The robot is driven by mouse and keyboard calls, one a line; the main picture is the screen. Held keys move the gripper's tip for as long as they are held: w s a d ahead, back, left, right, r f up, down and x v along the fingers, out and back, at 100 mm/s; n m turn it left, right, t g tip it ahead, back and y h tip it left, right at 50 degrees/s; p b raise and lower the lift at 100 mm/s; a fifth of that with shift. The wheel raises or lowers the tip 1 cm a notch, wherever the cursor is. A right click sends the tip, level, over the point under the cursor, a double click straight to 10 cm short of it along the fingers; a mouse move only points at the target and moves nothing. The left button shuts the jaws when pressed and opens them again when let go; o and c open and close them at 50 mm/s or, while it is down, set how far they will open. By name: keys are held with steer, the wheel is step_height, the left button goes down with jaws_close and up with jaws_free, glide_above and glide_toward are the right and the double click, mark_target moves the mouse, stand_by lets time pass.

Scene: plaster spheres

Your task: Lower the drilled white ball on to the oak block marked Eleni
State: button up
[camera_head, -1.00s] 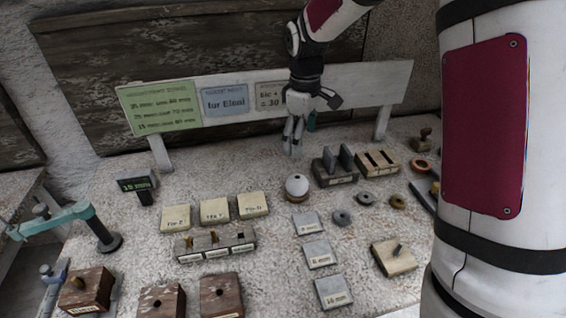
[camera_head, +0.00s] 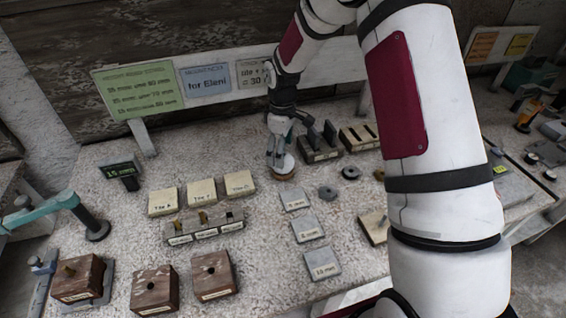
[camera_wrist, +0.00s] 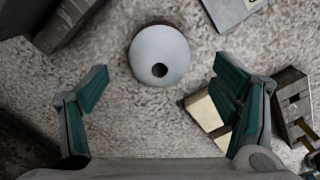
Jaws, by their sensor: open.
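The white ball (camera_head: 287,164) stands on a small brownish base on the stone bench, partly hidden by my gripper in the head view. In the wrist view the ball (camera_wrist: 150,48) shows one dark drilled hole facing the camera. My gripper (camera_head: 281,155) is open above it, its green-padded fingers spread wide to either side; nothing is held. Three brown wooden blocks stand at the front left: a left one (camera_head: 88,279) with a brass-coloured peg, a middle one (camera_head: 154,291) and a right one (camera_head: 213,277), each with a dark hole. Their labels are too small to read.
Tile-like pale plates (camera_head: 202,193) and a slotted rack (camera_head: 205,228) lie left of the ball. Grey plates (camera_head: 308,229) lie right of them. A dark holder (camera_head: 318,150) with upright plates stands close right of my gripper. A sign board (camera_head: 207,81) stands behind.

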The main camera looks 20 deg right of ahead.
step_height(320, 180, down, 4)
steer(key=shift+d+f+p, duration=0.1)
steer(key=shift+f+p, duration=0.15)
steer(key=shift+p, duration=0.15)
steer(key=c, duration=1.4)
